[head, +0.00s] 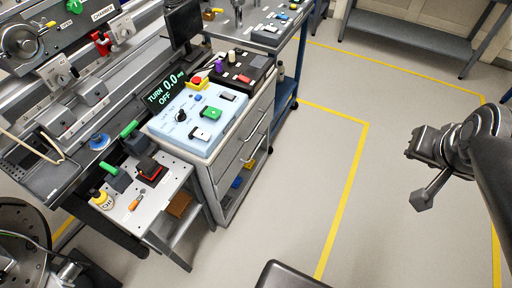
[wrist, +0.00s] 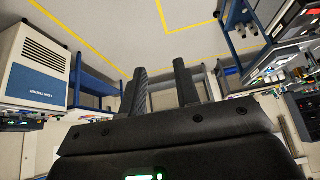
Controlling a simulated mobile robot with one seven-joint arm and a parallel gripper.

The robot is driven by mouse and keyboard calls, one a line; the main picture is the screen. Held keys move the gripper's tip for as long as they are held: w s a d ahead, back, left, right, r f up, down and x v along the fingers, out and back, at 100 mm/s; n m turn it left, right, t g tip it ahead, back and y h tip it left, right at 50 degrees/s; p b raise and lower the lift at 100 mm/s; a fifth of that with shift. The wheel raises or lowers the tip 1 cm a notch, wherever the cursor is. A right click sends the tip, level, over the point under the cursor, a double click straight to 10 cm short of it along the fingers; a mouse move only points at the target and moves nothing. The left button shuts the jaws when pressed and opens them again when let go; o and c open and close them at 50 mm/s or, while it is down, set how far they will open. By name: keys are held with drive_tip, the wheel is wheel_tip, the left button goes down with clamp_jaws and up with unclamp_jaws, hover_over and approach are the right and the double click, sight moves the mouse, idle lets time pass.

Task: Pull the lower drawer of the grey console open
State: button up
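The grey console (head: 207,162) stands left of centre in the head view, with a sloped control panel on top. Its front faces right and has an upper drawer with a bar handle (head: 257,124) and a lower drawer with a bar handle (head: 250,152). Both drawers look shut. My gripper (wrist: 164,85) shows in the wrist view with its two dark fingers apart and nothing between them. In the head view my arm is at the far right, over the floor and well away from the console. The console's drawers cannot be made out in the wrist view.
Below the drawers an open shelf holds blue and yellow bins (head: 237,182). A small side table (head: 150,213) with tools stands left of the console, and a blue-framed bench (head: 289,72) behind it. A dark seat (head: 288,275) is at the bottom. Yellow-lined floor (head: 320,165) right of the console is clear.

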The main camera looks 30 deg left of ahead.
drive_tip(key=shift+t, duration=0.5)
drive_tip(key=w+a, duration=0.1)
drive_tip(key=w, duration=0.2)
drive_tip(key=w+a+f, duration=0.1)
drive_tip(key=w, duration=0.2)
drive_tip(key=w+a, duration=0.1)
drive_tip(key=w, duration=0.2)
drive_tip(key=shift+w+a+f, duration=0.15)
drive_tip(key=shift+w+f, duration=0.15)
drive_tip(key=shift+w, duration=0.05)
drive_tip(key=w+a+f+m+t+y, duration=0.2)
drive_tip(key=w+a+f+y, duration=0.3)
drive_tip(key=w+a+f, duration=1.6)
drive_tip(key=w+a+f+t+y, duration=0.1)
drive_tip(key=w+a+f+y, duration=0.1)
drive_tip(key=a+f, duration=0.6)
drive_tip(key=m+t+y, duration=0.1)
drive_tip(key=m+y, duration=0.3)
drive_tip(key=m, duration=0.1)
approach(257, 148)
drive_tip(key=x, duration=1)
drive_tip(key=shift+w+f, duration=0.3)
drive_tip(key=shift+w, duration=0.05)
